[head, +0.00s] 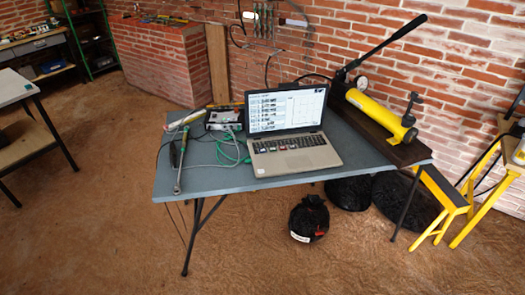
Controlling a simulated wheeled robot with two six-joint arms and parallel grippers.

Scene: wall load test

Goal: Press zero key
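An open laptop (292,130) stands on the right half of a grey folding table (215,180). Its screen (287,108) is lit and shows a window with several rows and a plot area. Its keyboard (290,145) faces me; several keys carry coloured marks. The single keys are too small to read, so I cannot tell which is the zero key. Neither of my grippers shows in the head view.
A yellow hydraulic hand pump (375,112) lies on a dark board right of the laptop. A device (224,117) with green and grey cables and a long metal tool (182,160) lie left of it. A black bag (309,218) sits on the floor below. Floor in front is clear.

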